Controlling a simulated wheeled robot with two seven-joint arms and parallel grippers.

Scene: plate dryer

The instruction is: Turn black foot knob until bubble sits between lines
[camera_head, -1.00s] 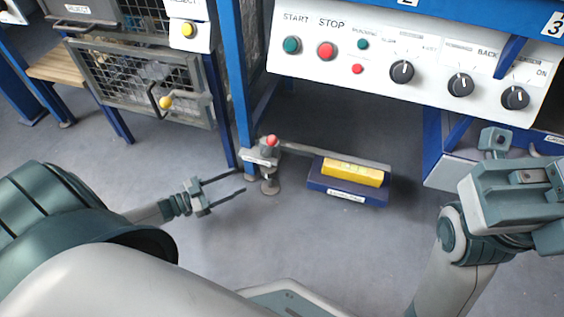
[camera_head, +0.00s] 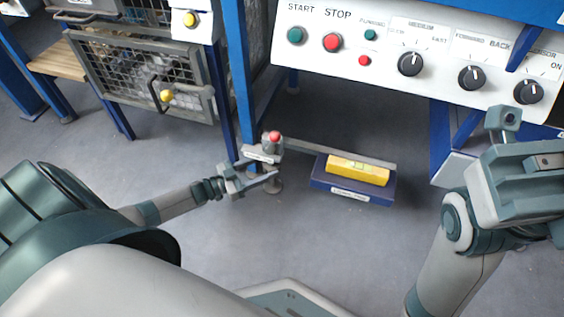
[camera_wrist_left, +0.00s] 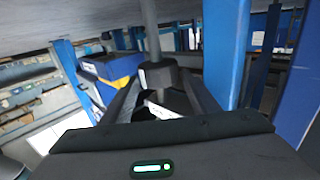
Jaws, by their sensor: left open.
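In the left wrist view the dark foot knob (camera_wrist_left: 158,74) sits between the two fingers (camera_wrist_left: 160,100); contact cannot be told. The yellow spirit level (camera_head: 357,171) lies on a blue block (camera_head: 350,193) right of the foot. Its vial shows greenish, but bubble and lines are too small to read.
A white control panel (camera_head: 420,68) with buttons and black dials overhangs above. A blue post (camera_head: 246,80) rises behind the foot. A mesh cage (camera_head: 140,70) stands at the left. Grey floor (camera_head: 330,240) in front of the foot is clear.

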